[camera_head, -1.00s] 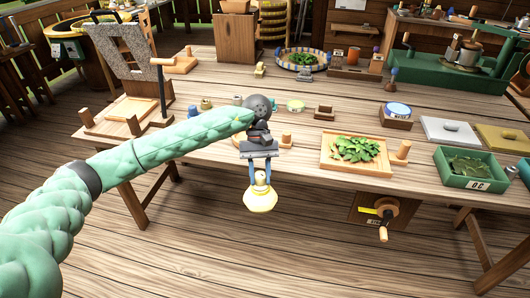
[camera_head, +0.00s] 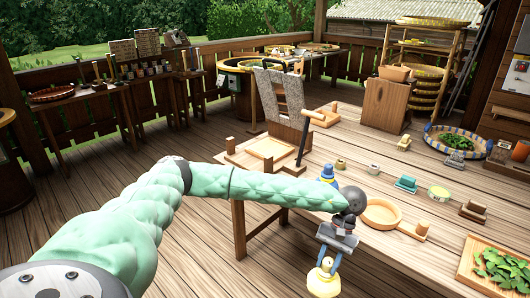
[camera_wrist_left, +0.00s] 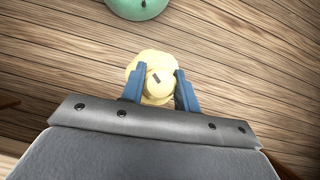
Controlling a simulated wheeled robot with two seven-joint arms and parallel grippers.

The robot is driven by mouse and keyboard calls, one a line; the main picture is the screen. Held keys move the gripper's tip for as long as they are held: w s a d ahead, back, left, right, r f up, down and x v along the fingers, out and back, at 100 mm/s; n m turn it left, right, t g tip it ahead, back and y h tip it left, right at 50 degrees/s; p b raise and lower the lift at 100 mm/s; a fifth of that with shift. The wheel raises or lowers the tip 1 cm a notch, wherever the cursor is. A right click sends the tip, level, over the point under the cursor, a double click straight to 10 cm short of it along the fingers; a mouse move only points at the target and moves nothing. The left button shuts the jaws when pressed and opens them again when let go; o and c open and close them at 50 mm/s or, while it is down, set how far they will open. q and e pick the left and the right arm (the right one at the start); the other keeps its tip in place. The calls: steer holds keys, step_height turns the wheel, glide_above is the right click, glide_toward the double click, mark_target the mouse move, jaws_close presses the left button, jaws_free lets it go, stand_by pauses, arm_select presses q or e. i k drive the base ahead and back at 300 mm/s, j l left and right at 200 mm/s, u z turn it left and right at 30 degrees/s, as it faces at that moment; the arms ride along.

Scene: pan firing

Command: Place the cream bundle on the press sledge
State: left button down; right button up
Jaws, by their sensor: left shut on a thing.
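The cream bundle (camera_head: 323,281) is a pale yellow sack with a knobbed top. My left gripper (camera_head: 327,262) is shut on its knob and holds it in the air in front of the table's near edge. In the left wrist view the bundle (camera_wrist_left: 150,62) hangs between the two blue fingers (camera_wrist_left: 159,88), with floorboards behind it. The press sledge seems to be the low wooden frame (camera_head: 268,148) with posts at the table's left end, beside a dark upright lever; it looks empty. It is apart from my gripper, further back and to the left. My right gripper is not in view.
A round wooden pan (camera_head: 383,213) lies just right of my left gripper. A blue-topped object (camera_head: 328,172) stands behind my left arm. A leaf tray (camera_head: 466,262) and small blocks are further right. A tilted stone-like board (camera_head: 282,95) rises behind the frame.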

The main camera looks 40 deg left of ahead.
mark_target(269, 148)
steer(key=i+j+u, duration=0.75)
steer(key=i+j, duration=0.1)
steer(key=i, duration=0.05)
